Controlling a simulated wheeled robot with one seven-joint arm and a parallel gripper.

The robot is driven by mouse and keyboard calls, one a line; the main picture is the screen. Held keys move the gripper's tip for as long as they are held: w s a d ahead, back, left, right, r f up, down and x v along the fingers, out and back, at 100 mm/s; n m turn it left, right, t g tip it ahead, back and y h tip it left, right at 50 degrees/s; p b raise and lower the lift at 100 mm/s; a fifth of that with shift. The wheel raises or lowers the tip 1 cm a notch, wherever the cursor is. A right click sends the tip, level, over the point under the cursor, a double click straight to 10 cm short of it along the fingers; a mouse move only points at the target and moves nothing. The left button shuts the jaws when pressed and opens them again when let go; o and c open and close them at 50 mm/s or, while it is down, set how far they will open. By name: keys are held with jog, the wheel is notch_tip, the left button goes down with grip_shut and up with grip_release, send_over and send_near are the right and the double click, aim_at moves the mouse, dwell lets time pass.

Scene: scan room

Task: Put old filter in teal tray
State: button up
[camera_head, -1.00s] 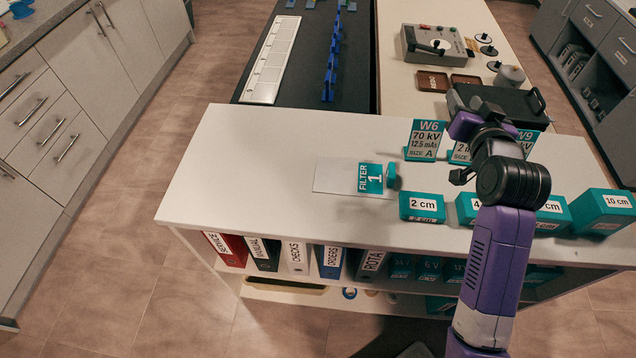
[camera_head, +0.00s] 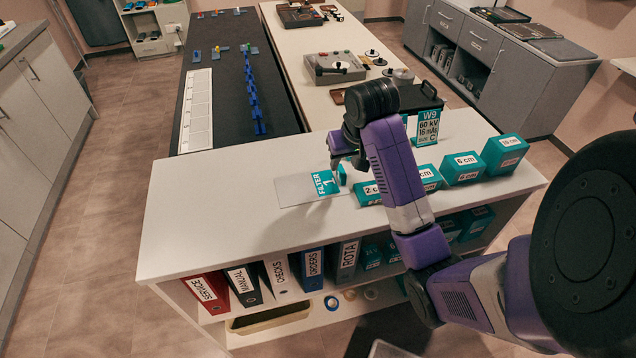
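A teal plate labelled FILTER 1 (camera_head: 325,183) lies on a pale flat sheet (camera_head: 291,191) on the white counter (camera_head: 215,205). A small teal upright piece (camera_head: 342,174) stands at the plate's right end. My gripper (camera_head: 347,166) points down just above and around this piece, its fingers apart. I cannot tell whether they touch it. I cannot make out a teal tray in this view.
Teal blocks marked in cm, one being the 6 cm block (camera_head: 461,168), stand right of the filter. A W9 card (camera_head: 427,127) stands behind them. The counter's left part is clear.

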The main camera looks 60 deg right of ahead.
aim_at(342, 170)
jog(key=p+x, duration=0.1)
jog(key=x, duration=0.4)
jog(key=shift+d+f, duration=0.15)
jog(key=shift+f, duration=0.25)
grip_shut()
